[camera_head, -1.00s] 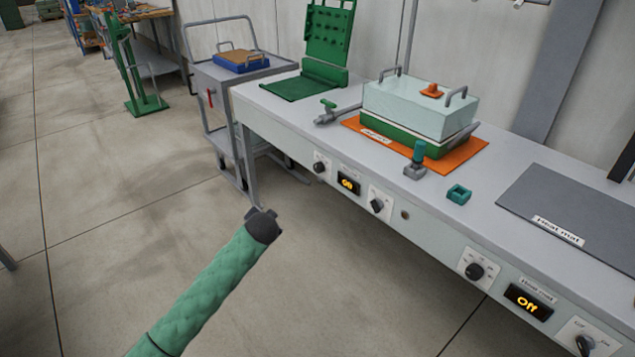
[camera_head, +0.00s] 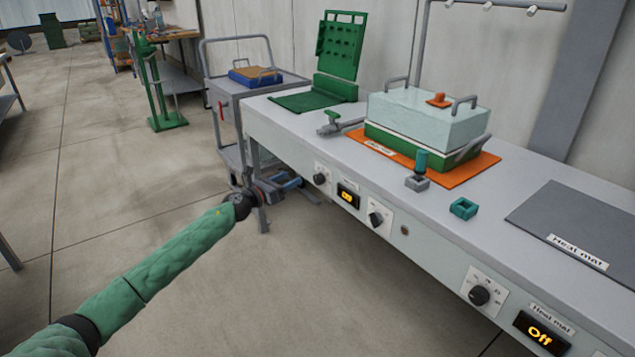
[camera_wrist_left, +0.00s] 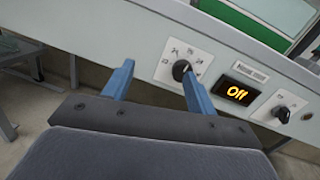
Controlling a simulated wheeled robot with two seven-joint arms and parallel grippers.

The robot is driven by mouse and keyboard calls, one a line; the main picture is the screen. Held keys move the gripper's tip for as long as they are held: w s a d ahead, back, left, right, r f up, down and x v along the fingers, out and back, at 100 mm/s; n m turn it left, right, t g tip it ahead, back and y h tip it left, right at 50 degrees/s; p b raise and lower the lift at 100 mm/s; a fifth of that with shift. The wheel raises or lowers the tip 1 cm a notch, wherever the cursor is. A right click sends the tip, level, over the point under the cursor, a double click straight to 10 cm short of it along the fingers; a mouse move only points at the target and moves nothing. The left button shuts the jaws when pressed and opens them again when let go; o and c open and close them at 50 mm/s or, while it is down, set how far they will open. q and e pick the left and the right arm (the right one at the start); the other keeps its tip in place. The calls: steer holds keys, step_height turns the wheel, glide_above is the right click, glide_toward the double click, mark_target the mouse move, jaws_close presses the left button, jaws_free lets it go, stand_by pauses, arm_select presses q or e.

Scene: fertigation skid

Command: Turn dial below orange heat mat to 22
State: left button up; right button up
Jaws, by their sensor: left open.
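An orange heat mat (camera_head: 471,172) lies on the bench. Below it, the front panel has a left dial (camera_head: 320,178), a lit display (camera_head: 347,196) and a right dial (camera_head: 377,219), all black knobs on pale plates. In the left wrist view the display (camera_wrist_left: 237,92) reads "Off". My left gripper (camera_head: 291,185) is just left of the left dial, at about its height. In the left wrist view its open blue fingers (camera_wrist_left: 157,72) point at the panel; the left dial (camera_wrist_left: 181,70) appears near the right fingertip. Contact cannot be told. My right gripper is out of view.
A green and clear lidded box (camera_head: 425,118) stands on the orange mat. A grey heat mat (camera_head: 570,215) lies at right, with another dial (camera_head: 479,295) and an "Off" display (camera_head: 540,333) below. A trolley (camera_head: 222,90) stands beyond the bench's left end. Open floor lies at left.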

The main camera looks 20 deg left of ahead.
mark_target(316, 180)
arm_select(q)
steer(key=d+m+g, duration=0.1)
steer(key=d+m, duration=0.1)
steer(key=w+d+m+h, duration=0.1)
steer(key=d+m, duration=0.1)
steer(key=w+d+f+m+g+h, duration=0.1)
steer(key=d+m, duration=0.1)
steer(key=shift+w+d+f+g, duration=0.1)
steer(key=shift+w+d+g, duration=0.1)
steer(key=shift+d+g, duration=0.1)
steer(key=shift+x, duration=1)
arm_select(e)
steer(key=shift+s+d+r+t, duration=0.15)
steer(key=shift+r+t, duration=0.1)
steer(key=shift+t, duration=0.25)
arm_select(q)
steer(key=c, duration=1)
